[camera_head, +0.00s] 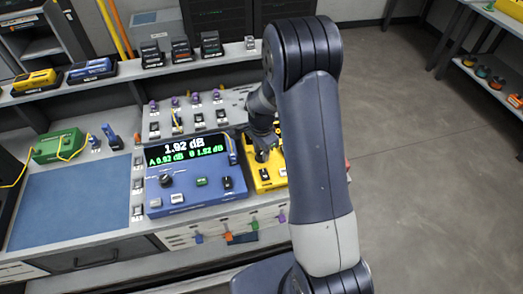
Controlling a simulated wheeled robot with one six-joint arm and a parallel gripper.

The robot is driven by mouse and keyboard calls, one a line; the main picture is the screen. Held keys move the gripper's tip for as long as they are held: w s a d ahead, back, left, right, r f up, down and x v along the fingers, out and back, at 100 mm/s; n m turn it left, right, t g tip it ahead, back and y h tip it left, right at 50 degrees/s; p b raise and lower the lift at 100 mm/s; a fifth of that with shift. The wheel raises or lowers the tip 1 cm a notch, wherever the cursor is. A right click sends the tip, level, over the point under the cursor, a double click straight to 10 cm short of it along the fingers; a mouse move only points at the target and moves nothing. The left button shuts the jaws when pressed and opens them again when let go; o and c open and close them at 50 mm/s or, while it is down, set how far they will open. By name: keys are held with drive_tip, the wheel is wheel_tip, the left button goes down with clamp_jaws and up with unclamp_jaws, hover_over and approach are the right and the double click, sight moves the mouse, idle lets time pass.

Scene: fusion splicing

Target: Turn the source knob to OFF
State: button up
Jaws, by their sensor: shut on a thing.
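A yellow instrument (257,179) sits on the bench right of the blue power meter, partly hidden behind my arm. My gripper (263,156) points down at the upper part of its face and is shut on what appears to be the source knob. The knob and its markings are hidden by the gripper, so its setting cannot be read. The blue meter (195,200) has a lit display (187,150) reading 1.92 dB, with a dark knob (166,180) of its own.
A blue mat (65,210) and a green box (58,147) lie to the left. A panel of connectors (187,112) stands behind the meter. A shelf (130,70) above holds several small devices. Coloured plugs hang along the bench front. Floor at right is open.

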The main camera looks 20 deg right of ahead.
drive_tip(key=shift+c, duration=0.6)
drive_tip(key=n+b, duration=0.2)
drive_tip(key=n, duration=0.1)
drive_tip(key=shift+f, duration=0.1)
drive_tip(key=n+b, duration=0.2)
drive_tip(key=n, duration=0.3)
drive_tip(key=shift+n+b, duration=0.3)
drive_tip(key=shift+b, duration=0.1)
drive_tip(key=n+b, duration=0.1)
drive_tip(key=n, duration=0.3)
drive_tip(key=shift+n, duration=0.3)
drive_tip(key=n+b, duration=0.1)
drive_tip(key=n, duration=0.3)
drive_tip(key=shift+n, duration=0.3)
